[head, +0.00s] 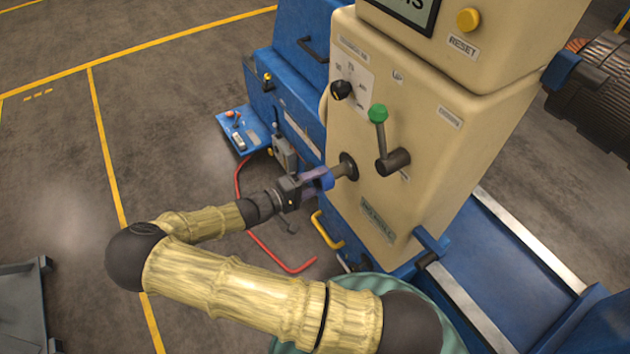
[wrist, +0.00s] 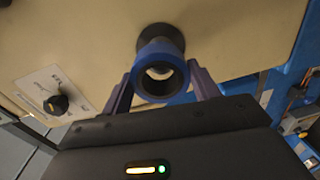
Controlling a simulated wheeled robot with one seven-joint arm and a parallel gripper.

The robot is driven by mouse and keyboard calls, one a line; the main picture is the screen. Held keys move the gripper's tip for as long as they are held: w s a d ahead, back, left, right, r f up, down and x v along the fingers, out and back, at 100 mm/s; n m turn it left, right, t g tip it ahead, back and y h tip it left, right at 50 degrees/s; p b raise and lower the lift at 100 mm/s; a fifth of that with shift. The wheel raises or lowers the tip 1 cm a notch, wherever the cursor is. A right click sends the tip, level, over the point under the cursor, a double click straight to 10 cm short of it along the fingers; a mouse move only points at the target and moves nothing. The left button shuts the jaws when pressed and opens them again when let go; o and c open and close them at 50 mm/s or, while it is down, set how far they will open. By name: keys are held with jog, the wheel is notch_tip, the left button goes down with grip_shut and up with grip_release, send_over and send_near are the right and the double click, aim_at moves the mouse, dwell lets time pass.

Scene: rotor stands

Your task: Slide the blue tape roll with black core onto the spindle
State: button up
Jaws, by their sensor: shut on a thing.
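The blue tape roll with black core (wrist: 160,87) is between the two purple fingers of my gripper (wrist: 160,78), which is shut on it. In the head view the roll (head: 327,179) is a small blue ring at my fingertips. The spindle (head: 341,171) is a short grey-brown rod coming from a dark round flange on the beige machine. The roll is in line with the spindle, at its free end. In the wrist view a pale patch shows through the bore, and the roll hides most of the spindle. I cannot tell how far the spindle enters the core.
The beige machine (head: 440,130) has a green-knobbed lever (head: 378,115) right of the spindle and a black knob (head: 341,90) above it. A blue side shelf (head: 243,130), a red rail (head: 262,240) and a yellow handle (head: 325,230) are near my arm.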

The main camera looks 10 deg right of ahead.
aim_at(334, 174)
jog(key=shift+x, duration=3.15)
dwell(0.9)
jog(key=shift+w, duration=0.1)
jog(key=o, duration=1.3)
jog(key=shift+a, duration=0.15)
jog(key=shift+v, duration=4.45)
